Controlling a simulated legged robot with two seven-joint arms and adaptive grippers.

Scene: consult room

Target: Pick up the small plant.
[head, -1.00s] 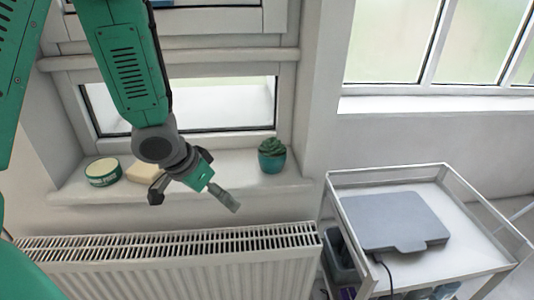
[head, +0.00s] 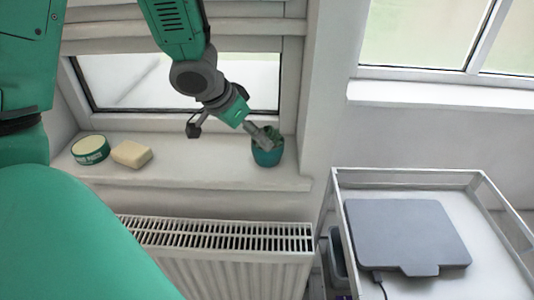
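The small plant (head: 268,155) is a green succulent in a teal pot, standing upright on the windowsill near its right end. My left gripper (head: 231,132) hangs above the sill, just left of the plant. Its two fingers are spread wide apart with nothing between them. The tip of the right-hand finger overlaps the plant's leaves in the picture and hides part of them. I cannot tell whether it touches them. My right gripper is not in view.
A round green-and-cream tin (head: 90,150) and a cream block (head: 131,154) sit on the left of the windowsill (head: 200,172). A white radiator (head: 220,240) is below. A trolley (head: 455,205) with a flat grey device (head: 405,233) stands at right.

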